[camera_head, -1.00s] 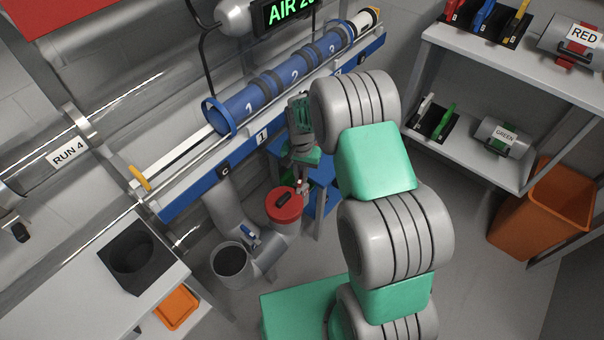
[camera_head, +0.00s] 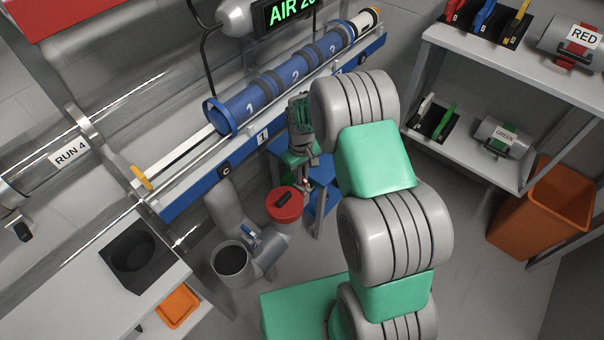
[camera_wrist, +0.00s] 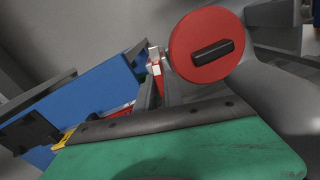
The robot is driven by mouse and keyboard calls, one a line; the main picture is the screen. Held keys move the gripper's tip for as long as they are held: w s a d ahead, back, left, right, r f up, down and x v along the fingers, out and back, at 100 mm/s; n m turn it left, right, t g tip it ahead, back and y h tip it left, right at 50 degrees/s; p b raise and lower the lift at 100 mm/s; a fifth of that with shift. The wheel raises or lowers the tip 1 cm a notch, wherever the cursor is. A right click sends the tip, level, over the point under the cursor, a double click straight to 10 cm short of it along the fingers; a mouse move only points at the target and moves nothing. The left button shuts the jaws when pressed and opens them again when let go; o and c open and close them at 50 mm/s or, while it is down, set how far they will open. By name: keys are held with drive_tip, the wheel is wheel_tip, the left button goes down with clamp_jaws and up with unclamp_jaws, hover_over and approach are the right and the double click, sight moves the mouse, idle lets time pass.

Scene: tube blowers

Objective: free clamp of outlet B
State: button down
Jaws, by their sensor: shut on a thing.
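A red round cap (camera_head: 285,205) with a black handle closes the near end of a grey branch pipe below the blue rail. It also shows large in the wrist view (camera_wrist: 206,46). No letter B is readable on it. My gripper (camera_head: 305,183) points down at the cap's far right edge. In the wrist view its fingers (camera_wrist: 157,72) are close together beside the cap's left edge, shut on a small red and pale piece that looks like the clamp's lever (camera_wrist: 154,58). The fingers hide most of the clamp, so I cannot tell whether it is latched.
A blue stand (camera_head: 322,200) is close behind my gripper. The blue rail (camera_head: 200,195) carries a blue tube (camera_head: 245,110) above.

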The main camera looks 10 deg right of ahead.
drive_tip(key=shift+w+r+n, duration=0.1)
drive_tip(key=shift+n, duration=1.1)
drive_tip(key=c, duration=1.5)
unclamp_jaws()
drive_tip(key=shift+o, duration=0.2)
wheel_tip(320, 180, up, 8)
drive_tip(key=shift+f+p, duration=0.15)
drive_tip(key=shift+p, duration=0.4)
